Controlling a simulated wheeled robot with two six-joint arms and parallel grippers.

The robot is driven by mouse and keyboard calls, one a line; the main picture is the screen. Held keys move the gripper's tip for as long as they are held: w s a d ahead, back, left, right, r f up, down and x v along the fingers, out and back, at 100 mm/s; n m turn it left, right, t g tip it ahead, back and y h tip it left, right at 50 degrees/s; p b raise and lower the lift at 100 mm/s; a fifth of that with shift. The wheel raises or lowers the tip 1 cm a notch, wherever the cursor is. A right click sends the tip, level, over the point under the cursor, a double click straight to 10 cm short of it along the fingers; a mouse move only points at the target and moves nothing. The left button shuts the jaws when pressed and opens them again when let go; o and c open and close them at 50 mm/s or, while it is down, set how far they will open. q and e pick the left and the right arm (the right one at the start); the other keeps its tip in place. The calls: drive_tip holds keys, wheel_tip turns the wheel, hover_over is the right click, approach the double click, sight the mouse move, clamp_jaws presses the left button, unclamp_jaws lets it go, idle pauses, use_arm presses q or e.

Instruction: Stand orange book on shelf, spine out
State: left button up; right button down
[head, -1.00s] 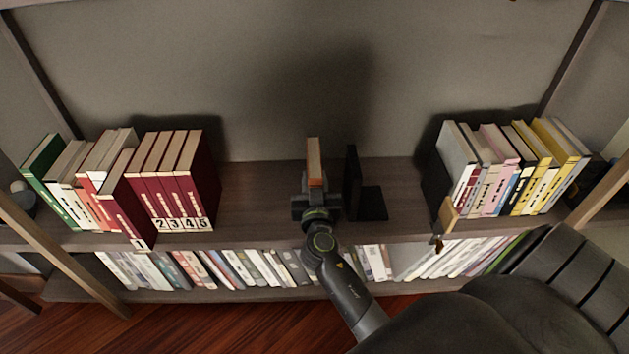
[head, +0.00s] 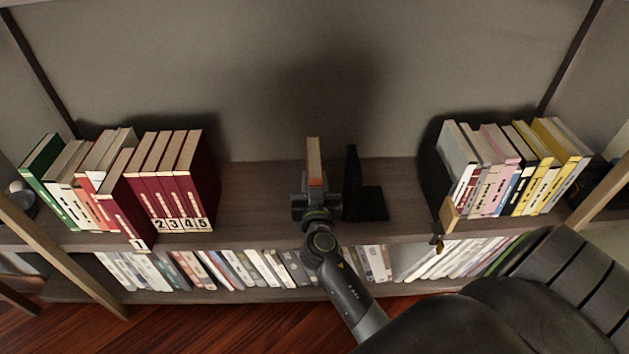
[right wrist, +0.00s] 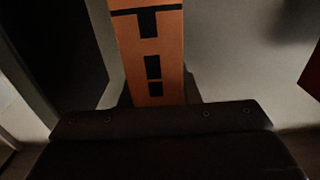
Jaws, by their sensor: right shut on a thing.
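The orange book (head: 314,163) stands upright over the middle of the upper shelf, just left of a black bookend (head: 352,180). Its orange spine with black marks fills the middle of the right wrist view (right wrist: 152,55) and faces my gripper. My right gripper (head: 314,190) is shut on the book at its spine side; the fingers are mostly hidden from above. I cannot tell whether the book's bottom touches the shelf (head: 270,190). My left gripper is not in view.
Dark red numbered volumes (head: 180,185) and other books stand at the left. More books (head: 500,165) stand at the right beside a black bookend (head: 434,180). A wooden tag (head: 448,214) hangs at the shelf's front edge.

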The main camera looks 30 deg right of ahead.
drive_tip(key=shift+r, duration=0.1)
idle(0.4)
drive_tip(key=shift+f+b, duration=0.2)
drive_tip(key=shift+b, duration=0.15)
drive_tip(key=c, duration=1.1)
unclamp_jaws()
drive_tip(key=shift+o, duration=0.4)
drive_tip(key=shift+f, duration=0.15)
